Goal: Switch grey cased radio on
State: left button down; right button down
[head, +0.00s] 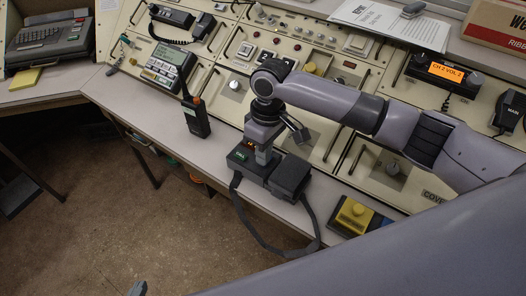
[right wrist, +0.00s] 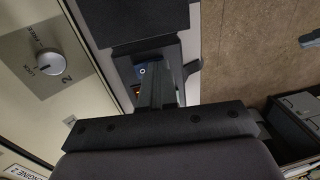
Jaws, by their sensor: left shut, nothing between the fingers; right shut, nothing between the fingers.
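A dark grey boxy unit with a strap or cable loop, which looks like the grey cased radio (head: 240,161), lies on the desk's front ledge. It has a small green patch and an orange light. My right gripper (head: 262,157) is shut and points down at its top, partly covering it. In the right wrist view the shut fingers (right wrist: 153,74) are close to the radio's face (right wrist: 122,67), by a small round mark and an orange glow. I cannot tell whether they touch. My left gripper (head: 138,288) just shows at the bottom edge, shut, far from the radio.
A black handheld radio (head: 195,116) stands left of the grey unit. A yellow-topped block (head: 354,216) is to its right. The console (head: 232,88) with knobs and switches rises behind. The ledge (head: 180,170) between the handheld and the grey unit is clear.

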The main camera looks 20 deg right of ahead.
jog(key=shift+w+d+r+p, duration=0.1)
jog(key=shift+w+d+p, duration=0.25)
jog(key=shift+d, duration=0.25)
jog(key=shift+r+p, duration=0.4)
jog(key=shift+p, duration=0.05)
jog(key=r+p, duration=0.3)
jog(key=p, duration=0.1)
jog(key=shift+a+r, duration=0.15)
jog(key=shift+a, duration=0.05)
notch_tip(320, 180, up, 10)
jog(key=a, duration=0.1)
jog(key=shift+s, duration=0.45)
